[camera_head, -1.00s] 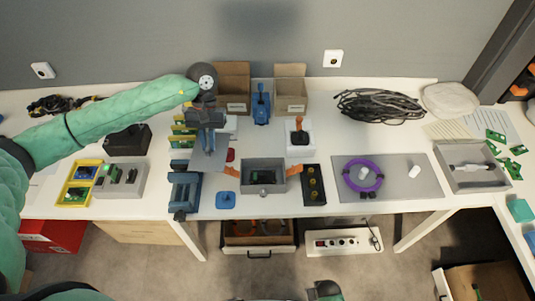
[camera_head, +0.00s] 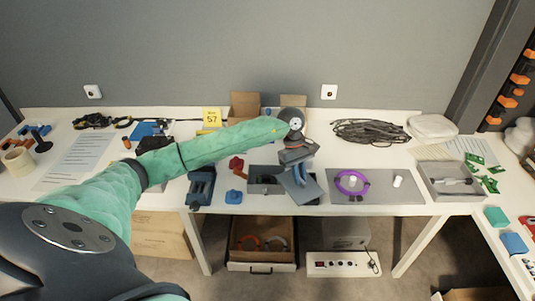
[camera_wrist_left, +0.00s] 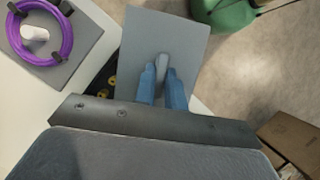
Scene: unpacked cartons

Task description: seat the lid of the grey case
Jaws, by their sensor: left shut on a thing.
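My left gripper (camera_head: 297,166) is shut on the small handle of the grey lid (camera_head: 306,190). The lid looks tilted in the head view and is held up at the right end of the grey case (camera_head: 254,187). The case is open on the table's front part, its right end hidden behind the lid and gripper. In the left wrist view, the blue fingers (camera_wrist_left: 163,86) pinch the handle in the middle of the flat lid (camera_wrist_left: 185,35). My right gripper is not in view.
Left of the case are a red piece (camera_head: 236,165), a blue piece (camera_head: 234,196) and a blue vise-like tool (camera_head: 201,187).

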